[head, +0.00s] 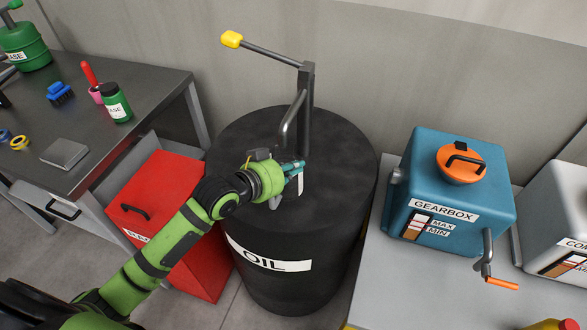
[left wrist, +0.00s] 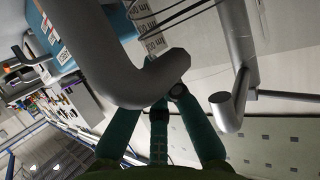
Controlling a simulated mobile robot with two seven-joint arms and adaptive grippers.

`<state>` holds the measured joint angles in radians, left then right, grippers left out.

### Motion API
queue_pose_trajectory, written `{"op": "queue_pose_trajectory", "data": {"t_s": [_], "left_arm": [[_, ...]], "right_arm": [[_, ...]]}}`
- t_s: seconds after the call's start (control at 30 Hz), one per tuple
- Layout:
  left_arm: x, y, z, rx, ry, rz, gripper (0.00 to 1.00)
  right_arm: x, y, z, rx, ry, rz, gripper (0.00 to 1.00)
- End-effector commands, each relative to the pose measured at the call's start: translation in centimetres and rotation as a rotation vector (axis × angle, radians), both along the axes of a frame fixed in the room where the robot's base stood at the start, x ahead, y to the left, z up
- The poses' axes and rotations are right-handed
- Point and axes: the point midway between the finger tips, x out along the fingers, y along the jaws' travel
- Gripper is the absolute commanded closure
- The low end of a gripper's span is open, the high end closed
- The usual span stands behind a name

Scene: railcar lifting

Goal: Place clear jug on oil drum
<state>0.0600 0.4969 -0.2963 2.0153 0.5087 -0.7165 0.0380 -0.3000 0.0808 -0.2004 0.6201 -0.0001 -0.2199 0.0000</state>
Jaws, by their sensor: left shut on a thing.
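The oil drum (head: 268,230) is a large black barrel with an "OIL" label, in the middle of the head view. A hand pump (head: 307,95) with a yellow-tipped lever and a bent spout rises from its top. My left gripper (head: 293,170) is over the drum top, close to the spout, and shut on the clear jug. The jug is nearly invisible; mainly its white scale strip (head: 300,184) shows. In the left wrist view the printed scale (left wrist: 147,28) and thin dark rim lines show beyond the gripper fingers (left wrist: 160,112). I cannot tell whether the jug touches the drum.
The grey pump spout (left wrist: 130,75) crosses close before the left wrist camera. A red box (head: 165,215) stands left of the drum, beside a dark workbench (head: 130,80). A blue gearbox (head: 450,190) stands on a light table (head: 390,290) at right.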

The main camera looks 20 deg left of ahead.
Motion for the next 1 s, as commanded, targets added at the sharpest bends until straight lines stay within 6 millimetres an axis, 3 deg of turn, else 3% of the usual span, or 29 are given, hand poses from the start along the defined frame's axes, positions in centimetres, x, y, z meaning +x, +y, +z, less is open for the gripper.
{"op": "queue_pose_trajectory", "data": {"t_s": [0.13, 0.37, 0.4, 0.43, 0.77, 1.0], "left_arm": [[-0.1, 0.0, -1.6, -0.002, 0.001, 0.001, 1.00], [-0.1, 0.0, -1.9, -0.001, -0.002, 0.000, 1.00], [-0.1, 0.0, -1.9, 0.000, 0.000, 0.000, 0.79], [-0.1, 0.0, -1.9, 0.000, 0.000, 0.000, 0.70], [-0.1, 0.1, -1.9, 0.000, 0.000, 0.000, 0.70], [-2.3, 1.2, -1.1, 0.002, 0.000, -0.001, 0.70]], "right_arm": [[0.0, 0.0, 0.6, 0.000, 0.000, -0.001, 0.60], [0.0, 0.0, 0.5, -0.001, 0.000, -0.001, 0.60], [0.0, 0.0, 0.5, -0.001, 0.000, -0.001, 0.60], [0.0, 0.0, 0.5, -0.001, 0.000, -0.001, 0.60], [0.0, 0.0, 0.5, -0.001, 0.000, -0.001, 0.60], [0.0, 0.0, 0.0, 0.000, 0.001, -0.001, 0.60]]}}
